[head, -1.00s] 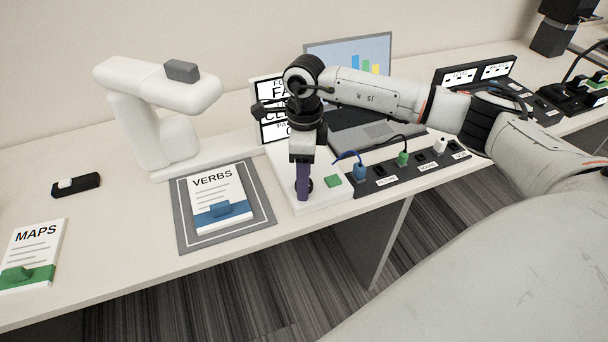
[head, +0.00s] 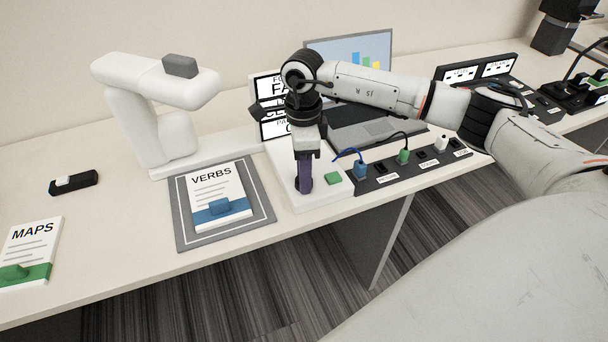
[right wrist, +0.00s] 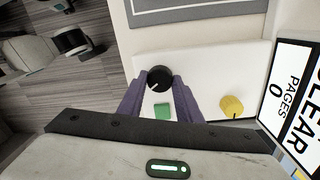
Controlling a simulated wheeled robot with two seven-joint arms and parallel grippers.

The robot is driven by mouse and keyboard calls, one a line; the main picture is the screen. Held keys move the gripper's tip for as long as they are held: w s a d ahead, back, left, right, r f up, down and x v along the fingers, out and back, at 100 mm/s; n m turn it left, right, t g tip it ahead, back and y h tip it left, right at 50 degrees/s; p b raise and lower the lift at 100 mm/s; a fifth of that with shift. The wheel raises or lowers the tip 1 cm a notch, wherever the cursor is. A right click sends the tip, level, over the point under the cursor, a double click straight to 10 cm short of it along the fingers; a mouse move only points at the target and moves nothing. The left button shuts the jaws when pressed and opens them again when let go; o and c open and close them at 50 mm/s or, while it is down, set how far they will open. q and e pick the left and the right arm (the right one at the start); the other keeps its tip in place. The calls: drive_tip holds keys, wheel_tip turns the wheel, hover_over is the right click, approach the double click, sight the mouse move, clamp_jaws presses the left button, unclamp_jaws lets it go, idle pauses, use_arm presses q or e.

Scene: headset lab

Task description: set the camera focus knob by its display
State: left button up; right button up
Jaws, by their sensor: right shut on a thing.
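My right gripper (head: 305,184) points down at the white control base (head: 328,196) and its purple fingers are shut on a black knob (right wrist: 158,78). The knob has a pale pointer mark. A yellow knob (right wrist: 231,106) and a green button (right wrist: 163,111) are on the same base; the button also shows in the head view (head: 333,178). The display (head: 266,84) behind the base is partly hidden by my right arm. In the right wrist view its lower panel (right wrist: 291,100) reads "CLEAR", cut off at the edge, and "PAGES 0". My left gripper is not in view.
A white document camera (head: 150,110) stands left of the base. A "VERBS" booklet (head: 215,185) lies on a grey mat (head: 184,232). A "MAPS" booklet (head: 30,245) lies farther left. A laptop (head: 375,132) and a socket strip (head: 400,178) with plugs stand to the right.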

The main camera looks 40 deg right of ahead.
drive_tip(key=n+b, duration=0.1)
drive_tip(key=n, duration=0.1)
drive_tip(key=shift+n, duration=0.4)
drive_tip(key=n+b, duration=0.1)
drive_tip(key=n, duration=0.1)
drive_tip(key=shift+n, duration=0.3)
drive_tip(key=n+b, duration=0.1)
drive_tip(key=n, duration=0.1)
drive_tip(key=shift+a+n+b, duration=0.1)
drive_tip(key=shift+n+b, duration=0.2)
drive_tip(key=shift+n, duration=0.1)
drive_tip(key=shift+n+b, duration=0.4)
drive_tip(key=shift+n, duration=0.8)
drive_tip(key=shift+n+h+b, duration=0.3)
drive_tip(key=shift+n, duration=0.7)
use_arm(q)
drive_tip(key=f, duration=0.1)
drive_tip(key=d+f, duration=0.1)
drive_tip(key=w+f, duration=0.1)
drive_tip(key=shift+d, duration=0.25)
use_arm(e)
drive_tip(key=shift+n, duration=0.4)
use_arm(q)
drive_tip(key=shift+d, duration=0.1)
use_arm(e)
drive_tip(key=o, duration=1)
